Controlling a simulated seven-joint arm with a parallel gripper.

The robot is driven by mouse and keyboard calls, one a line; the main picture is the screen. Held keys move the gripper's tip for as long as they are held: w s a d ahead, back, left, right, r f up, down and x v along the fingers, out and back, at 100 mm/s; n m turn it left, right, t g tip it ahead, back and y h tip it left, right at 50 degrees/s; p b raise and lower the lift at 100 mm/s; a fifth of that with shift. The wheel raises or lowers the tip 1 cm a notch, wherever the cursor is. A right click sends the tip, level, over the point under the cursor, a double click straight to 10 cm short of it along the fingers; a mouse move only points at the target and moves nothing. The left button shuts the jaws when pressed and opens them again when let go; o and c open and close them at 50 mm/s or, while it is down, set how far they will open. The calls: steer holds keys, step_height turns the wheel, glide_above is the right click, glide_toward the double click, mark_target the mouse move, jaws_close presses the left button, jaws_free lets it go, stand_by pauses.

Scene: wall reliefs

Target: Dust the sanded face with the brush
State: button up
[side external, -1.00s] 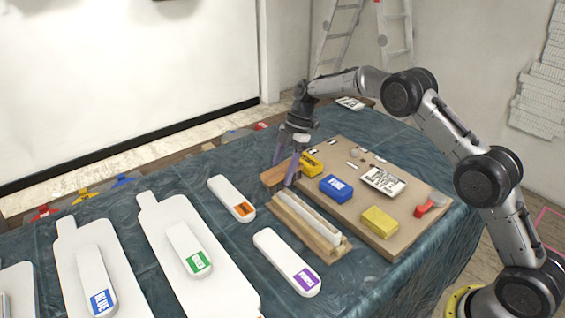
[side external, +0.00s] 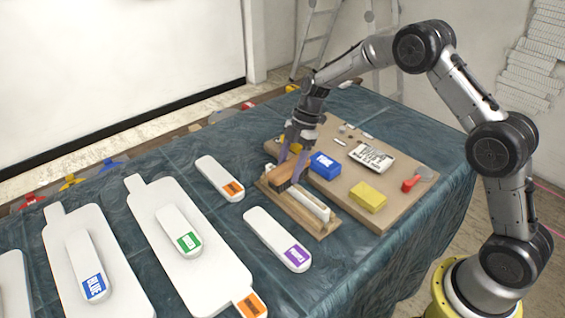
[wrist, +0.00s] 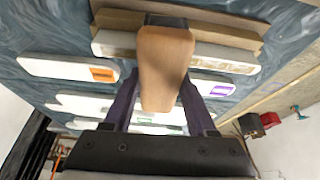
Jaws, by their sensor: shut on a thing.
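My gripper (side external: 291,164) is shut on a brush with a wooden block handle (side external: 285,173) and dark bristles. In the wrist view the brush (wrist: 165,65) lies between the two fingers. Its bristle end is over a long white bar (side external: 311,204) in a wooden cradle (side external: 316,228); the bar (wrist: 225,57) also shows behind the brush in the wrist view. The bristles look at or just above the bar's far part; I cannot tell whether they touch. The brush hides part of the bar.
A brown board (side external: 335,190) beside the cradle carries a blue block (side external: 325,166), a yellow block (side external: 368,196), a patterned white piece (side external: 371,157) and a red-handled tool (side external: 411,184). White pieces with purple (side external: 277,238) and orange (side external: 218,177) labels lie left of the cradle.

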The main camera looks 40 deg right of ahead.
steer(key=shift+s, duration=6.5)
steer(key=shift+w, duration=10.3)
steer(key=shift+w+r, duration=0.2)
step_height(320, 180, up, 8)
steer(key=shift+s+f, duration=0.15)
